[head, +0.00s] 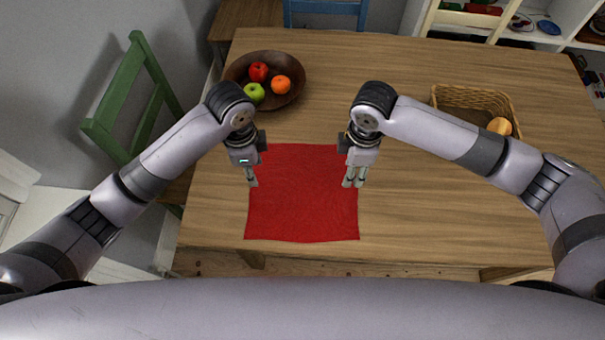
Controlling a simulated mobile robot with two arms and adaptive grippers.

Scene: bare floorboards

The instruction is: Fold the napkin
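The red napkin (302,200) lies flat and spread out on the wooden table, near its front edge. My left gripper (253,184) points down at the napkin's left edge, in the upper half. My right gripper (353,184) points down at the napkin's right edge, at about the same height in the picture. The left fingers look close together, and the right fingers show a narrow gap. I cannot tell whether either gripper touches the cloth. The napkin's upper corners are partly hidden by the grippers.
A dark bowl (297,99) with apples and an orange stands behind my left gripper. A wicker basket (452,97) with a bread roll stands at the back right. The table (410,225) is clear right of the napkin. A green chair (137,100) stands at the left.

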